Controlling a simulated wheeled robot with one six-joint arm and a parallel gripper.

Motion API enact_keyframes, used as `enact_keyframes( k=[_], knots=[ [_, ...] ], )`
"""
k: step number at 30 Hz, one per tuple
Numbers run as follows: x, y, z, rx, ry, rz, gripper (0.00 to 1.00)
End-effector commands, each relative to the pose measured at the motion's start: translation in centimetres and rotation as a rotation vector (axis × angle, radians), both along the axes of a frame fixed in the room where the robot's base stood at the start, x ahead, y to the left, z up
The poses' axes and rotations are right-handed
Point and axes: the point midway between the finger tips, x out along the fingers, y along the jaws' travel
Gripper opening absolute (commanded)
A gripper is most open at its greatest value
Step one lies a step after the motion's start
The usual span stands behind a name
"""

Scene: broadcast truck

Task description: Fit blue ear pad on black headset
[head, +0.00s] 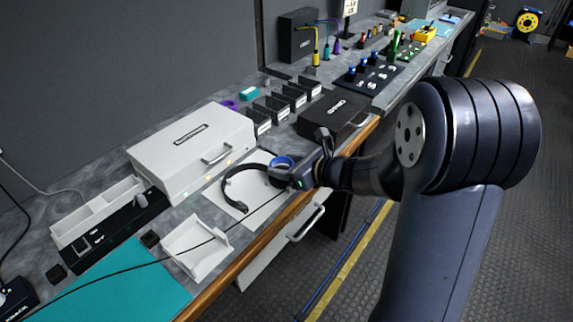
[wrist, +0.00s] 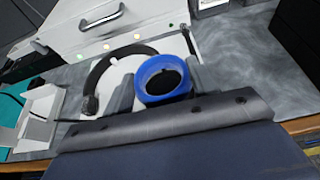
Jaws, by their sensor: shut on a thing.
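The blue ear pad (wrist: 164,80) is a ring held between the fingers of my gripper (wrist: 158,88) in the wrist view. Its blue rim also shows in the head view (head: 282,162) at the tip of my gripper (head: 288,174). The black headset (head: 227,189) lies on a white sheet on the counter, its curved band to the left of my gripper. The band also shows in the wrist view (wrist: 103,71), left of the pad. The headset's end near my gripper is partly hidden by the pad and fingers. I cannot tell whether the pad touches the headset.
A white case (head: 190,150) with a handle stands behind the headset. A white open tray (head: 197,248) lies to the left and a black box (head: 335,113) behind right. A thin dark cable crosses the counter's front. The wooden counter edge (head: 252,247) is close below my gripper.

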Motion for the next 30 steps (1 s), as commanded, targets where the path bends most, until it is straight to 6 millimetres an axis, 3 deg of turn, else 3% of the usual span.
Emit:
enact_keyframes(
  k=[30],
  knots=[
    [0.0,0.0,-1.3,0.000,0.000,0.000,0.35]
  ],
)
